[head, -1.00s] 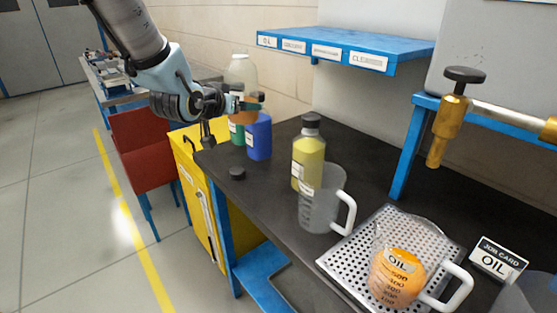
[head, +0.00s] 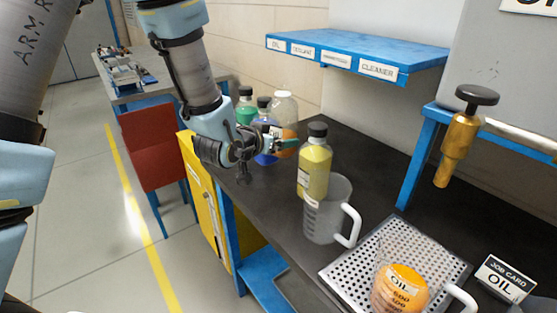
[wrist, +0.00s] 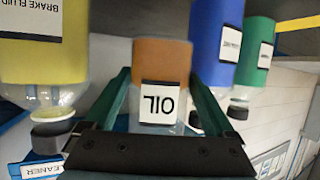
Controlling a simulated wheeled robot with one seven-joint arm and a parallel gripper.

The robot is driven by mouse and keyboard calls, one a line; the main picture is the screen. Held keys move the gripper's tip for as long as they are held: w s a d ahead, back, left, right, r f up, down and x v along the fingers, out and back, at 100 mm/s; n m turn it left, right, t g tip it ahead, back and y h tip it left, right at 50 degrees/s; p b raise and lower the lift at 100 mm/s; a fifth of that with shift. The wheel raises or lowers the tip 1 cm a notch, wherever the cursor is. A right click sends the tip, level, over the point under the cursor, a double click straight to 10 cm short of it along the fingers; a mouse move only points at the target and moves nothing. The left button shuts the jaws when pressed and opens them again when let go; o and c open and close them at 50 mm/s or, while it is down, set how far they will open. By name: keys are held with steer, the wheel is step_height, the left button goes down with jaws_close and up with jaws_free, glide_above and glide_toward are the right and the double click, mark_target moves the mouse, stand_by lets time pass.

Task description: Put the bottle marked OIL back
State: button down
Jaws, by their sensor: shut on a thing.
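The OIL bottle (head: 285,108) is clear with orange liquid in its lower part; no cap shows on it in the head view. In the wrist view, which is upside down, its OIL label faces me between the two green fingers (wrist: 160,105).
The green bottle (head: 246,108) stands left of the blue one. The yellow brake fluid bottle (head: 314,165) and an empty jug (head: 325,225) stand to the right. A jug of orange liquid (head: 398,290) sits on the perforated tray (head: 350,275). The shelf top looks empty.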

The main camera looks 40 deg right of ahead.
step_height(320, 180, down, 7)
steer(key=shift+r+p, duration=0.1)
steer(key=shift+p, duration=0.45)
steer(key=shift+f, duration=0.2)
steer(key=shift+f+b, duration=0.25)
steer(key=shift+b, duration=0.05)
jaws_free()
steer(key=shift+r, duration=0.1)
